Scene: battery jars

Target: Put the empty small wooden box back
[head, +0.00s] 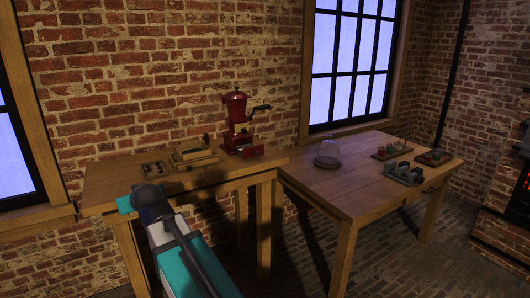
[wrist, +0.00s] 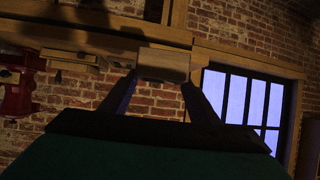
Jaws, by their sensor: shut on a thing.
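In the wrist view, a small pale wooden box (wrist: 164,65) sits between the two dark fingers of my gripper (wrist: 162,77), which is shut on it. The box is in front of the wooden table's edge in that picture; its inside is not visible, so I cannot tell whether it is empty. In the head view, my arm reaches to the front of the left wooden table (head: 110,187) and hides the gripper and the held box.
The right table (head: 340,190) holds a glass dome (head: 328,155) and several small devices (head: 404,172). Its front part is clear.

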